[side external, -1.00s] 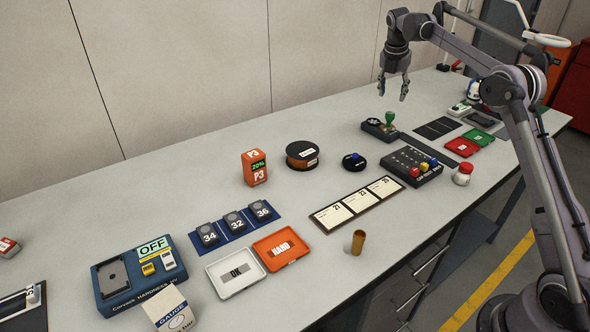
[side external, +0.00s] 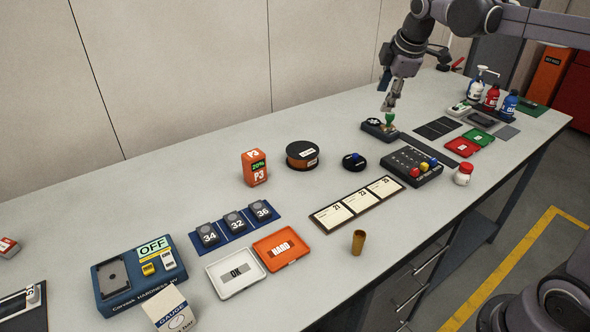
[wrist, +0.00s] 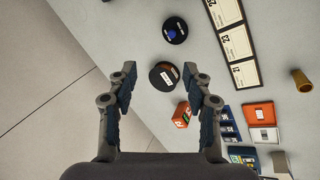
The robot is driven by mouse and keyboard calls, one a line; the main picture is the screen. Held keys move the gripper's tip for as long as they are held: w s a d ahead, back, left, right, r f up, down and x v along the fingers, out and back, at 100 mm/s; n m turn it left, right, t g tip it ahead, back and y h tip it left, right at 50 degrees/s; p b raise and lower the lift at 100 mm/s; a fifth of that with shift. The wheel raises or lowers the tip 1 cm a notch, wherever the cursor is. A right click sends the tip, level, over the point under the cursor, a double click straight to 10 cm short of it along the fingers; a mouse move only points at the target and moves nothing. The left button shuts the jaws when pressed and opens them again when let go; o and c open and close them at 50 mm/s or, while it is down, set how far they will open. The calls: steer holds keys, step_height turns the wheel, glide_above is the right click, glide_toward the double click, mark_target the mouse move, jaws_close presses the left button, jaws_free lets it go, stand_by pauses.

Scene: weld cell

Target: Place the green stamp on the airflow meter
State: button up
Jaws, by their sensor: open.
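The green stamp (side external: 390,118) stands upright at the right end of a small dark device with a round black-and-white face (side external: 374,123), toward the back of the table. That device may be the airflow meter, but I cannot read a label. My gripper (side external: 390,106) points down at the top of the stamp's handle in the side view. Its fingers partly overlap the handle, and I cannot tell whether they touch it. In the wrist view my gripper (wrist: 163,95) has its fingers spread wide with nothing held between them. The stamp does not show in the wrist view.
A black box with coloured knobs (side external: 414,168), a blue-button puck (side external: 354,161) and a spool (side external: 303,156) stand nearby. Dark panels (side external: 437,128) and red and green trays (side external: 463,147) lie to the right. Bottles (side external: 491,96) stand at the back right.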

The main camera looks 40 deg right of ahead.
steer(key=s+a+f+m+t+y, duration=0.1)
steer(key=s+a+f+m, duration=0.4)
steer(key=s, duration=0.4)
steer(key=s+a+f+m+t+y, duration=0.1)
steer(key=s+a+f+m, duration=0.5)
steer(key=s, duration=0.3)
steer(key=shift+s+a+f+t, duration=0.2)
steer(key=shift+f+t, duration=0.05)
steer(key=shift+t, duration=0.05)
